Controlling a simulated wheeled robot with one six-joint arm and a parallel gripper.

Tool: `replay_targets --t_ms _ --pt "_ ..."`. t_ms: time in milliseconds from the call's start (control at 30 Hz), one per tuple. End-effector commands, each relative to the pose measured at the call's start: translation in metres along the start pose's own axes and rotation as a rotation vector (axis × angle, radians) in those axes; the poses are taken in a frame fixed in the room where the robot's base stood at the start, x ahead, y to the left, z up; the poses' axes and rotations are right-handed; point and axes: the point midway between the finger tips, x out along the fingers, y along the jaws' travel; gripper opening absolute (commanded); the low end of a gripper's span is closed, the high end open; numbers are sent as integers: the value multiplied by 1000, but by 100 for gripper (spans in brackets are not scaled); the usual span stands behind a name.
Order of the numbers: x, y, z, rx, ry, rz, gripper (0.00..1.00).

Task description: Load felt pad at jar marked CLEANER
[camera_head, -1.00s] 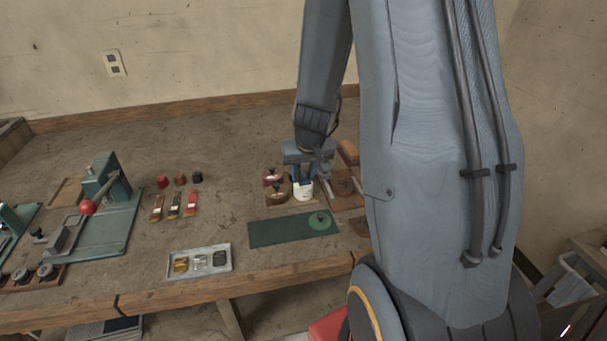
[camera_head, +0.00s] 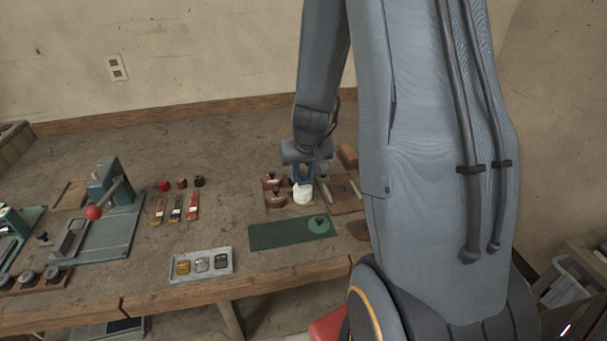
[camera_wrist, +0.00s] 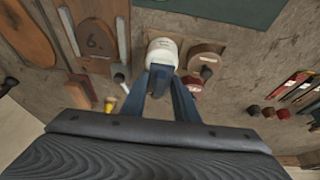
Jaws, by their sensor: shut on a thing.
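A white jar (camera_head: 302,194) stands on the bench at the front of a small jar group. It also shows in the wrist view (camera_wrist: 161,52), with dark lettering on its side too small to read. My gripper (camera_head: 303,174) is directly above this jar, fingers pointing down. In the wrist view its two blue fingers (camera_wrist: 160,82) converge at the jar's near end. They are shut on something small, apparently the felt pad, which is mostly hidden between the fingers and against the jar. I cannot tell whether it touches the jar.
A brown jar (camera_head: 276,199) and a red-labelled jar (camera_head: 270,182) stand close to the left. A green mat (camera_head: 275,235) with a round green piece lies in front. A metal tray (camera_head: 202,265) and a teal press (camera_head: 107,220) are further left. Tools on a wooden board (camera_head: 345,193) lie right.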

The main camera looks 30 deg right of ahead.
Motion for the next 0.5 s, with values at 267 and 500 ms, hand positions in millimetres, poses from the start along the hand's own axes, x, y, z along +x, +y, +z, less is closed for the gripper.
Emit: replay_targets --t_ms 267,500 --pt "-16 0 -6 1 0 0 9" --pt "-28 0 -12 1 2 0 9"
